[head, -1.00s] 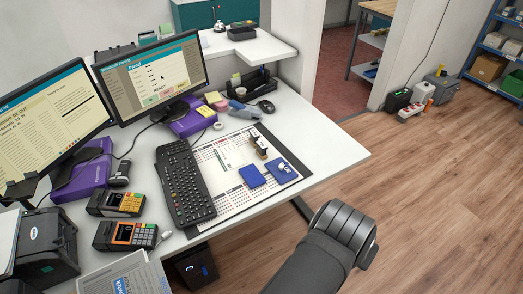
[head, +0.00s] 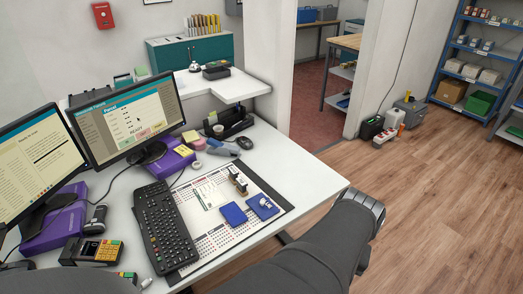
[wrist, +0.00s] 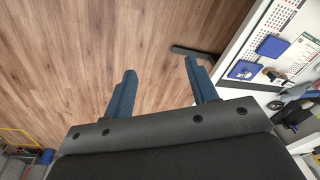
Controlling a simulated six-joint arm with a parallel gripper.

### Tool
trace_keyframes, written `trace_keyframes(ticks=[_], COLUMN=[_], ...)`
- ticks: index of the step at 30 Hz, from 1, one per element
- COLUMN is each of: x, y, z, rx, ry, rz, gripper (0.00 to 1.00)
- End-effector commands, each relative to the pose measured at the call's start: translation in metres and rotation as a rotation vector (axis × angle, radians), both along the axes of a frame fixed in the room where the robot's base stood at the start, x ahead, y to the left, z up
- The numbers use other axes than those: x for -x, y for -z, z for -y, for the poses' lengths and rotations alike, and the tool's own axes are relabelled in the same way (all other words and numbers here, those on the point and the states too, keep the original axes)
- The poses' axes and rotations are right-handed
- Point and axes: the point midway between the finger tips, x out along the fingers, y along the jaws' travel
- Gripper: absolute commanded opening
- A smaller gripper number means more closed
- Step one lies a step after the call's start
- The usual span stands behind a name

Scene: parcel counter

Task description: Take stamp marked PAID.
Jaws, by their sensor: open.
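Small stamps with dark and wooden parts (head: 238,181) stand near the right edge of the desk mat in the head view. A small whitish item (head: 265,202), perhaps a stamp, sits on the right one of two blue pads. No PAID marking is readable, so I cannot tell which stamp bears it. The pads, the whitish item and a dark stamp-like shape (wrist: 275,75) also show at the right of the wrist view. My gripper (wrist: 160,66) is open and empty over the wooden floor, apart from the desk. Only my arm shows in the head view.
The keyboard (head: 163,225) lies left of the printed desk mat (head: 205,238). Monitors (head: 128,115), card terminals (head: 92,252) and a purple box (head: 168,162) fill the left side.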

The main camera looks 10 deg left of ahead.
Motion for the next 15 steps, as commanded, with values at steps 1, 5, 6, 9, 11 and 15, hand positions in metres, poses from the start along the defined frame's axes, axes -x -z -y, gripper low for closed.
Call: trace_keyframes(ticks=[1,5,6,9,11,15], x=[-0.004,-0.045,-0.063,-0.108,-0.136,-0.199], y=[0.006,-0.002,-0.006,-0.014,-0.018,-0.02], z=[-0.003,-0.004,-0.005,-0.01,-0.016,-0.039], rx=[-0.025,-0.038,-0.033,-0.021,-0.014,0.003], ry=[-0.055,-0.193,-0.228,-0.313,-0.364,-0.483], rz=[-0.043,-0.079,-0.08,-0.086,-0.088,-0.093], gripper=[0.53,0.53,0.53,0.53,0.53,0.53])
